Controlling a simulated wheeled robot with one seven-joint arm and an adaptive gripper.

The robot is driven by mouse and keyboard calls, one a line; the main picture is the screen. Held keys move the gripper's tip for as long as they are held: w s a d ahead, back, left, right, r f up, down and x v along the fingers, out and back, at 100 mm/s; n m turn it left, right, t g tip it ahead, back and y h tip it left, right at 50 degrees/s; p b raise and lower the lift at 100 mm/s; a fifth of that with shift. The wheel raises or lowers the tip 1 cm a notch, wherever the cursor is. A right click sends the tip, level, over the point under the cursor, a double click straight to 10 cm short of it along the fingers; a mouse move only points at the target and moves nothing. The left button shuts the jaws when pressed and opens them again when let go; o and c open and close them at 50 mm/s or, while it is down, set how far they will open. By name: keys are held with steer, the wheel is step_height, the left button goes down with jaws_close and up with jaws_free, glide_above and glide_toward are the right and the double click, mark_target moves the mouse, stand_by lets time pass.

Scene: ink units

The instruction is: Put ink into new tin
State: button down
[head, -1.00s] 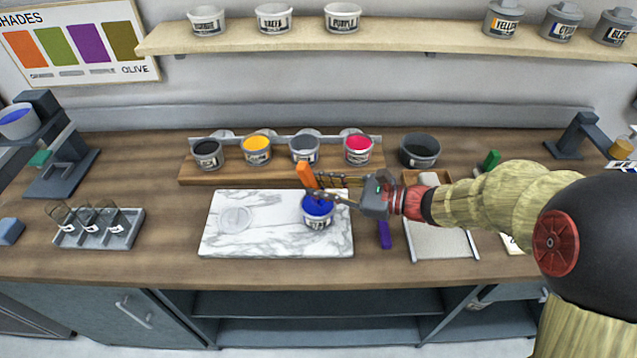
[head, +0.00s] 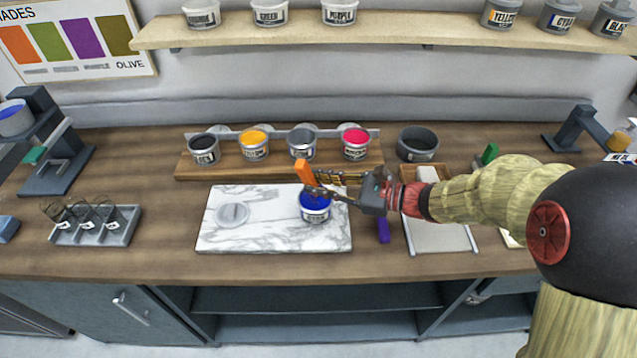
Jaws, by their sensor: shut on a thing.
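My gripper (head: 335,189) is shut on a tool with an orange handle (head: 305,173), just above the tin of blue ink (head: 316,213). The handle leans up and left. The tool's lower end is hidden by the fingers and the tin, so I cannot tell whether it touches the ink. The tin stands upright and open on the right part of the white marble slab (head: 270,236). A flat, round grey piece (head: 232,214), like a lid or shallow dish, lies on the slab's left part.
Behind the slab, a wooden rack (head: 270,172) holds several tins of ink. A dark open tin (head: 417,144) stands to its right. A purple-handled tool (head: 383,230) and a grey tray (head: 437,235) lie right of the slab. A holder with glass vials (head: 97,226) stands at left.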

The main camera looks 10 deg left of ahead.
step_height(320, 180, up, 8)
steer(key=p, duration=0.6)
